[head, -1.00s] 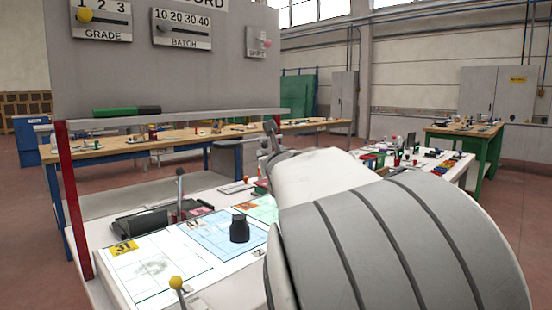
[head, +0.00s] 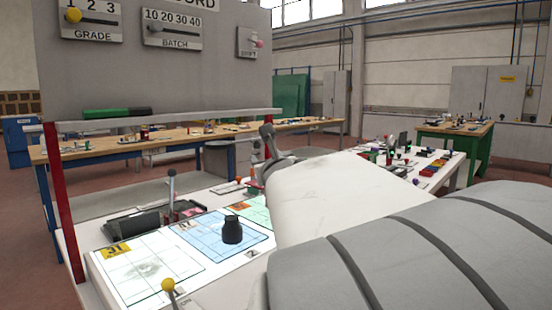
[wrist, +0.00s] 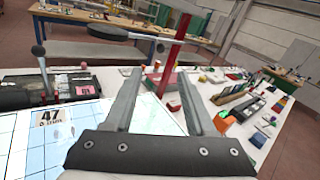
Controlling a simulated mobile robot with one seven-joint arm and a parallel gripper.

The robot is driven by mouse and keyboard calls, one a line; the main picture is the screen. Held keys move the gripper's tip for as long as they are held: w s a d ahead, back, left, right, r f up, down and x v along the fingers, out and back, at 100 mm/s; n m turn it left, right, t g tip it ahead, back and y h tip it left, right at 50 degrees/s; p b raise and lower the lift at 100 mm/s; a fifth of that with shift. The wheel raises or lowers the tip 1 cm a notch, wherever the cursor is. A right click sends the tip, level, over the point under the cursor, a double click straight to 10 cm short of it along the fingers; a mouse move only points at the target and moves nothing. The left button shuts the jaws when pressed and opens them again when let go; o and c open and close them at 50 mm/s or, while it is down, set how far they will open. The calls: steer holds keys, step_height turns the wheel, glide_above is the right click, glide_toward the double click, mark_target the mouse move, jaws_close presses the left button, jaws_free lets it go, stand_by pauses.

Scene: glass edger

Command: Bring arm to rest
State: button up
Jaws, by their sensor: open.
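My gripper (wrist: 158,100) shows in the wrist view with its two fingers apart and nothing between them. It is above the white workbench, over the lit panel with printed sheets. In the head view my arm covers the right foreground and hides most of the gripper. The black knob-like weight (head: 232,230) stands upright on the blue sheet (head: 204,248), apart from my arm.
A yellow-knobbed lever (head: 168,285) stands at the bench's front edge. A dark device with an upright lever (head: 171,186) sits behind the sheets. A grey board (head: 150,75) rises at the back left. Small coloured parts (wrist: 236,72) crowd the bench's right side.

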stand_by(0.4)
steer(key=s+d+f+n+g+y, duration=0.35)
steer(key=f+n, duration=0.25)
steer(key=n, duration=0.2)
steer(key=s+f+n+g+y, duration=0.1)
steer(key=s+n, duration=0.2)
steer(key=s, duration=0.1)
steer(key=s+f+n+g+y, duration=0.1)
steer(key=s+n+g, duration=0.1)
steer(key=s+n, duration=0.1)
steer(key=s+f+n+g+y, duration=0.1)
steer(key=s+n, duration=0.3)
steer(key=s, duration=0.1)
steer(key=shift+s+f, duration=0.15)
steer(key=shift+f, duration=0.05)
steer(key=s+d+f+n+g+h, duration=0.2)
steer(key=s+d+f+n+h, duration=0.4)
steer(key=s, duration=0.5)
steer(key=s+d+f+n+g+h, duration=0.3)
steer(key=s+d+f+n+h, duration=0.25)
steer(key=s+d+n, duration=0.35)
step_height(320, 180, up, 28)
steer(key=a+m+y+p, duration=0.1)
steer(key=a+p, duration=0.1)
steer(key=p, duration=2.6)
steer(key=shift+s+f+m, duration=0.2)
steer(key=shift+s+m, duration=0.1)
steer(key=shift+s, duration=0.15)
